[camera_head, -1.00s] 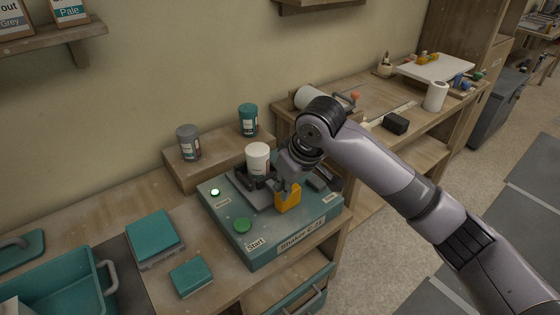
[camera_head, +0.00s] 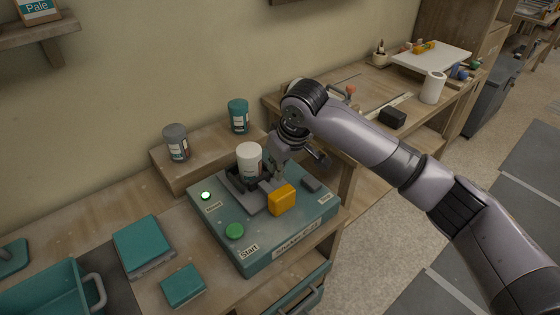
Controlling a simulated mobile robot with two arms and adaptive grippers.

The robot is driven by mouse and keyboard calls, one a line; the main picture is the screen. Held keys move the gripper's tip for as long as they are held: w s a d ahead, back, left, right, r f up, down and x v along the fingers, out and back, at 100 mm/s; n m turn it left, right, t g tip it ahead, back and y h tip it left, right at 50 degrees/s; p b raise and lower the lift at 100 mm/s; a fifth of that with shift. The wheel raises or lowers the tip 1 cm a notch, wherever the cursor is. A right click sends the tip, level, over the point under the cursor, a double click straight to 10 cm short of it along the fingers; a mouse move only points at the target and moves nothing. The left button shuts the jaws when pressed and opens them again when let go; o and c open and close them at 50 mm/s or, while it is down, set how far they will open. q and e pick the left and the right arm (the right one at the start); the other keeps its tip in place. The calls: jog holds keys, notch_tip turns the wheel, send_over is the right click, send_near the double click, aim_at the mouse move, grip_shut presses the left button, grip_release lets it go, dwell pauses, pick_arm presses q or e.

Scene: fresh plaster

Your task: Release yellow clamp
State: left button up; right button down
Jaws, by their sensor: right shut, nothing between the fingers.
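The yellow clamp (camera_head: 282,200) is on top of the teal shaker (camera_head: 262,250), near its front right side. A white cup (camera_head: 249,160) stands upright in the shaker's dark holder (camera_head: 238,185), behind and left of the clamp. My right gripper (camera_head: 278,178) is just behind the clamp and beside the cup; it is shut with nothing in it. Whether it touches the clamp, I cannot tell. My left gripper is out of view.
A green start button (camera_head: 234,231) and a lit green lamp (camera_head: 206,196) are on the shaker's left side. A grey jar (camera_head: 176,142) and a teal jar (camera_head: 238,116) stand on a raised wooden block behind. Teal boxes lie at left.

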aim_at(270, 188)
jog(key=x, duration=0.4)
jog(key=shift+f, duration=0.1)
jog(key=shift+w+a+f, duration=0.1)
jog(key=shift+w+f, duration=0.1)
jog(key=shift+f, duration=0.3)
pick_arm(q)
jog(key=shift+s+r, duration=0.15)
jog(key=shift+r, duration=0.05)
